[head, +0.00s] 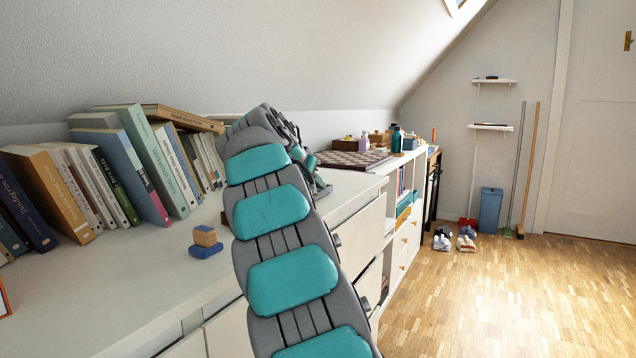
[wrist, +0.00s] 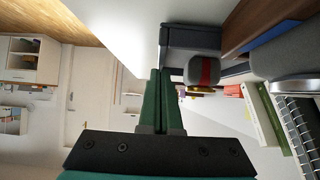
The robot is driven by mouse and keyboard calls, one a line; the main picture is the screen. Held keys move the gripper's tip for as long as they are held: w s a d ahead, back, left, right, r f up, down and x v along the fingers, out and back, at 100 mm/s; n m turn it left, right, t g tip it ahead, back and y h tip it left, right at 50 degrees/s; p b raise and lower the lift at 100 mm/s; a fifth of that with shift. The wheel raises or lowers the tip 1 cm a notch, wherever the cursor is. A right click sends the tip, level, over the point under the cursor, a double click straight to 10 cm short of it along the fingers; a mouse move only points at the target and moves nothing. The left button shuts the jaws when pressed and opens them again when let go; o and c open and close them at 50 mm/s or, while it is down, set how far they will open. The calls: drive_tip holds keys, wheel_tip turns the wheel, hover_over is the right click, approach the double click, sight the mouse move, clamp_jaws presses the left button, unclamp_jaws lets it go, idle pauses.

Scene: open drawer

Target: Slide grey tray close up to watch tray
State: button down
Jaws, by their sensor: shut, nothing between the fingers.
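My gripper (wrist: 159,74) shows in the wrist view with its two green fingers together and nothing between them. Just beyond and beside the fingertips is a dark grey, box-like edge (wrist: 186,38), apparently part of a tray; I cannot tell which tray. Beside it is a rounded grey piece with a red band (wrist: 206,70), possibly a watch on a cushion. I cannot tell whether the fingers touch the edge. In the head view my arm hides the gripper's fingertips, and neither tray can be made out there.
A row of books (head: 130,165) stands along the wall on the white dresser top (head: 110,290). A small wood-and-blue object (head: 205,242) sits in front of them. A checkered board (head: 352,160) lies farther back. In the wrist view a spiral-bound book (wrist: 297,128) is at right.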

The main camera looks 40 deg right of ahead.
drive_tip(key=shift+w+a+r, duration=0.15)
drive_tip(key=shift+r, duration=0.1)
drive_tip(key=s+a, duration=0.1)
drive_tip(key=a, duration=0.2)
drive_tip(key=s+a, duration=0.2)
drive_tip(key=a, duration=0.2)
drive_tip(key=s+a, duration=0.1)
drive_tip(key=a, duration=0.3)
drive_tip(key=shift+s+r, duration=0.15)
drive_tip(key=shift+s, duration=0.25)
